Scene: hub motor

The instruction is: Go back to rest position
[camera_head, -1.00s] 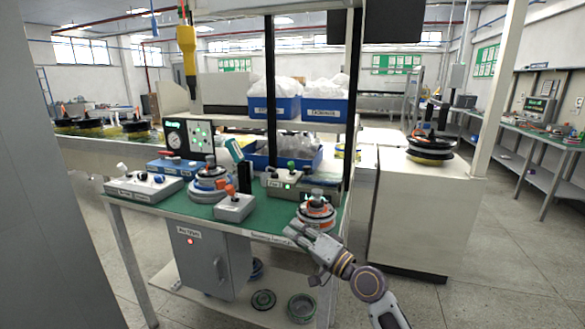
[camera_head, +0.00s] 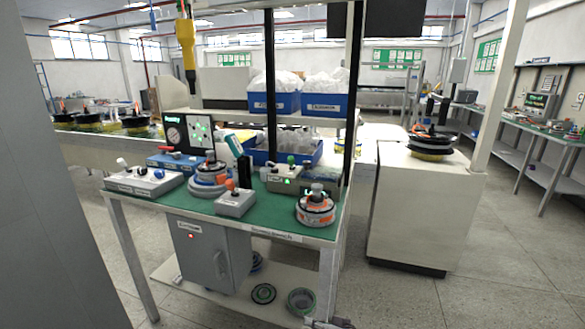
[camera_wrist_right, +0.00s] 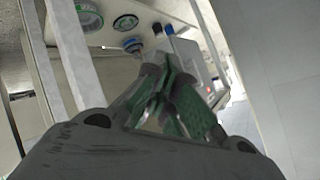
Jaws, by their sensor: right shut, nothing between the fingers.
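My right gripper (camera_wrist_right: 168,80) shows in the right wrist view with its fingers together and nothing between them. In the head view only a small piece of my right arm or gripper shows at the bottom edge, below the front right corner of the green-topped workbench (camera_head: 270,212). A round orange and white motor unit (camera_head: 315,210) sits upright on the bench's front right corner, apart from my gripper. My left gripper is not in view.
Control boxes, including one with a red knob (camera_head: 235,202), stand on the bench. A grey cabinet (camera_head: 213,258) and ring parts (camera_head: 301,301) are on the lower shelf. A white counter (camera_head: 420,210) stands to the right. The floor between is clear.

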